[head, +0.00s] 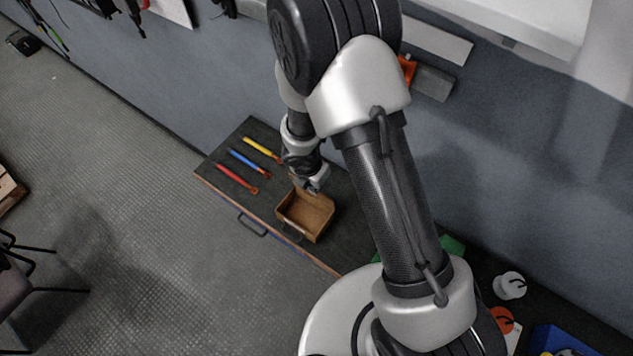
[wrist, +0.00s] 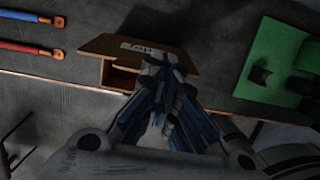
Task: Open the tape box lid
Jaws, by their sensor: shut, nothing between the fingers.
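The wooden tape box (head: 291,227) sits on the dark workbench, and its hollow inside shows in the head view. Its lid looks raised on the side by my gripper (head: 318,184), which partly hides it. In the wrist view the lid (wrist: 110,44) is a brown panel with a white label, overlapping the box (wrist: 106,75). My gripper (wrist: 164,62) is shut and empty, its fingertips in front of the lid's right part. I cannot tell whether they touch it.
Yellow (head: 262,148), blue (head: 248,162) and red (head: 236,179) handled tools lie left of the box. A drawer handle (head: 252,225) sticks out at the bench front. A green item (wrist: 285,62) lies to the right in the wrist view. A wall stands behind the bench.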

